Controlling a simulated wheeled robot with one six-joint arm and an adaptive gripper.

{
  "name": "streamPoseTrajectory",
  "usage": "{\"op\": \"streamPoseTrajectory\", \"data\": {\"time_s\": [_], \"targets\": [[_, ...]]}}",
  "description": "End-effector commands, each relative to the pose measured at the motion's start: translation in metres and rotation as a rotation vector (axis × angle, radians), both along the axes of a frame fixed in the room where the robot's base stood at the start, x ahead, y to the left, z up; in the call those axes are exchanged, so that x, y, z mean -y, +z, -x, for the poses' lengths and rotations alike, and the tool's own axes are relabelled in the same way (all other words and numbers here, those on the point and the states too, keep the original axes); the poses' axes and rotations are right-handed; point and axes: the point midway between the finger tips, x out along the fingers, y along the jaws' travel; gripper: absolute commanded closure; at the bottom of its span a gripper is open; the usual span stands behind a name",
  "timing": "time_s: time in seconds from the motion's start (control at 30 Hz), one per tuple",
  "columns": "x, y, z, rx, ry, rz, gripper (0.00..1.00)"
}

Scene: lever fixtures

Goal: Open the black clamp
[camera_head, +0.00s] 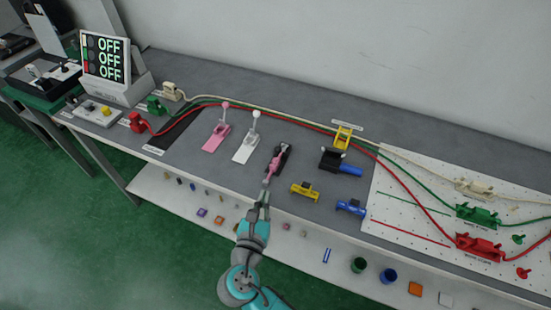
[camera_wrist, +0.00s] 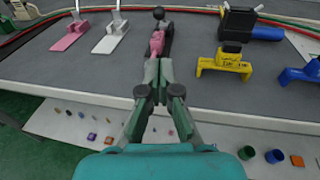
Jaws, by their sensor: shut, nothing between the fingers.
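The black clamp (camera_head: 284,155) sits on the grey bench, right of the white clamp. I cannot tell whether the fingers touch the clamp.
The pink clamp (camera_head: 216,137) and white clamp (camera_head: 246,147) stand to the left with upright levers. A yellow fixture (camera_head: 305,191), a blue fixture (camera_head: 350,208) and a black block with a blue handle (camera_head: 340,162) are to the right. Cables run behind.

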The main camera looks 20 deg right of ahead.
Motion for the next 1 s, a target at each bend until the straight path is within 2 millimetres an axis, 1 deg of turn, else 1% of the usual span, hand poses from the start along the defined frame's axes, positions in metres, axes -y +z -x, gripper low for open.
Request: {"op": "streamPoseTrajectory", "data": {"time_s": [0.17, 0.27, 0.7, 0.83, 1.0], "targets": [[0.004, -0.001, -0.006, 0.0, -0.002, -0.001, 1.0], [0.01, -0.002, -0.016, 0.002, -0.004, -0.001, 1.0], [0.05, -0.012, -0.085, 0.001, -0.003, -0.001, 1.0], [0.059, -0.008, -0.102, 0.003, -0.002, -0.001, 1.0], [0.067, -0.006, -0.115, 0.0, 0.0, -0.001, 1.0]]}}
